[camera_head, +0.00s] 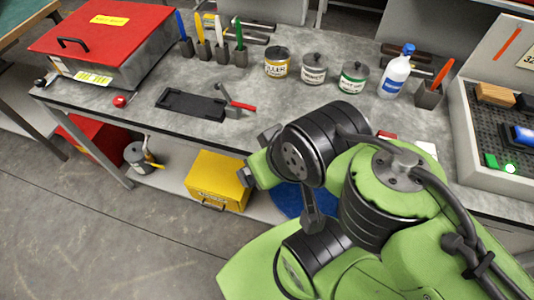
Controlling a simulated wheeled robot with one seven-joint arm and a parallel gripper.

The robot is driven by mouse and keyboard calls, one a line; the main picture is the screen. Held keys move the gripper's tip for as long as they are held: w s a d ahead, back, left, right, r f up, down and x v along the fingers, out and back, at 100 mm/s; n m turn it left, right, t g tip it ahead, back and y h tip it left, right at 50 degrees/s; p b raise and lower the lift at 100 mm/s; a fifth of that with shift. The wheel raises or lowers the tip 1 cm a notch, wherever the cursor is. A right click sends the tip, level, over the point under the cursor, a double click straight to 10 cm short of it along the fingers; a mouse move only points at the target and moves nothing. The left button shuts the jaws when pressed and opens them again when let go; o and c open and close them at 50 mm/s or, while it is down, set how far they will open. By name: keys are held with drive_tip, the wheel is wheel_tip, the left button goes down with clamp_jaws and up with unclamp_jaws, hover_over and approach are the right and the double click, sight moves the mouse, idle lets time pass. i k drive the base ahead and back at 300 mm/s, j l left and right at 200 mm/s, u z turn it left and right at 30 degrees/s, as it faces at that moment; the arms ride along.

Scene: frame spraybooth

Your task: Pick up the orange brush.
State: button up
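An orange brush (442,71) stands upright, tilted a little, in a small grey holder (428,95) at the right of the grey workbench (330,105). Only its orange handle shows; its lower end is hidden in the holder. My gripper (256,156) is by the bench's front edge, well to the left of and nearer than the brush, and not touching it. Dark finger-like parts show at its end, but their gap is not clear. I see nothing held in it.
A white bottle with a blue cap (395,76) stands just left of the holder. Several cans, such as the green-labelled one (354,79), stand further left. A walled tray (462,130) is on the right. Bare bench lies in front of the cans.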

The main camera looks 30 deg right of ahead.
sight(445, 71)
drive_tip(key=z, duration=2.35)
